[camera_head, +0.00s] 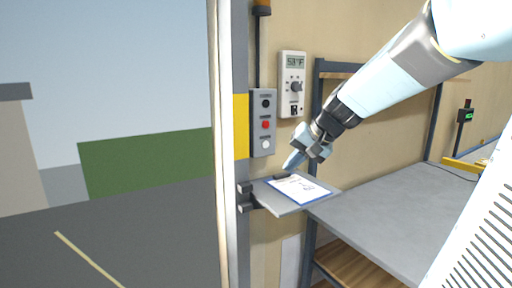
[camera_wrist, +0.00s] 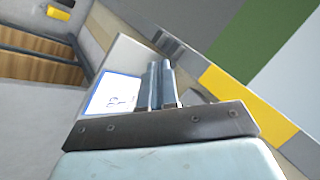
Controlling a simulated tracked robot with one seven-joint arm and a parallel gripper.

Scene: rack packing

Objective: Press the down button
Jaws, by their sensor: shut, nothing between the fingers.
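A grey control box (camera_head: 264,123) is fixed to the wall post beside the doorway. It carries a black button (camera_head: 265,103) at the top, a red button (camera_head: 265,125) in the middle and a white button (camera_head: 265,145) at the bottom. The labels are too small to read, so I cannot tell which is the down button. My gripper (camera_head: 290,166) is shut and empty, to the lower right of the box and above the clipboard, apart from the buttons. In the wrist view the two fingers of my gripper (camera_wrist: 160,80) lie side by side. The buttons do not show there.
A clipboard with paper (camera_head: 298,188) lies on a small grey shelf (camera_head: 272,198) below my gripper. A thermostat panel (camera_head: 292,85) hangs right of the box. A grey table (camera_head: 385,205) stands to the right. The open doorway is at left.

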